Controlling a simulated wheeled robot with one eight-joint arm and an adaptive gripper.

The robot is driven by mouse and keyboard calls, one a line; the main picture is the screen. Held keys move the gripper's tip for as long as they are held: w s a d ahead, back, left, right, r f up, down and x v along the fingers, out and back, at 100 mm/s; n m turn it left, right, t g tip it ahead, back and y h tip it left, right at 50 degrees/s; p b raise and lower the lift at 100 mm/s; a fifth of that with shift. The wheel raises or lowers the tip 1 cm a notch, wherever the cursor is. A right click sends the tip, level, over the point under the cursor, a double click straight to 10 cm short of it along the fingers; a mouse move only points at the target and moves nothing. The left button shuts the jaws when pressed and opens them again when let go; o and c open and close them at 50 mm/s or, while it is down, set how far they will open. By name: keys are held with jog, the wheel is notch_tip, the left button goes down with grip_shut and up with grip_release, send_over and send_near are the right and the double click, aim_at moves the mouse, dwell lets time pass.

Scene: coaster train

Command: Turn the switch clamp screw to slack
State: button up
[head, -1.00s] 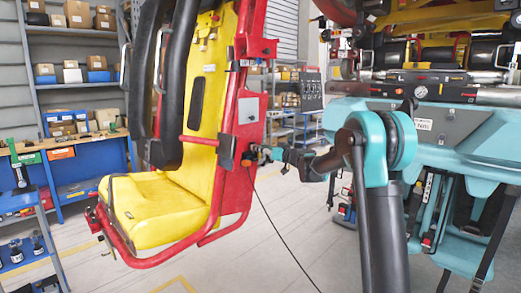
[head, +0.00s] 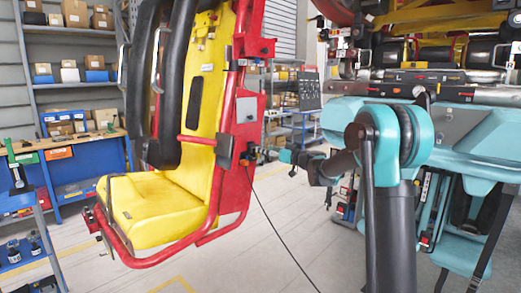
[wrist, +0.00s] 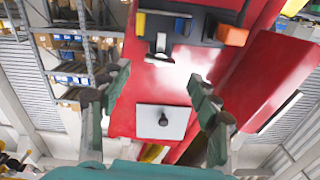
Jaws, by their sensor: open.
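A black switch unit (wrist: 185,27) with yellow, blue and orange parts is fixed to the red side panel at the top of the wrist view. A pale metal fitting with a dark centre (wrist: 160,47) sticks out below it; I cannot tell if this is the clamp screw. In the head view the unit (head: 245,158) is small beside the seat. My gripper (wrist: 158,92) is open and empty, its fingers spread either side, apart from the fitting. In the head view my gripper (head: 270,155) is close to the panel's right side.
A grey plate with a dark knob (wrist: 163,121) is on the same panel. The yellow seat (head: 150,208) hangs in a red frame. A black cable (head: 275,225) hangs down to the floor. A teal machine (head: 465,140) stands at right; floor between is clear.

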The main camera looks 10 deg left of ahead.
jog(key=v, duration=0.7)
jog(key=shift+s, duration=0.1)
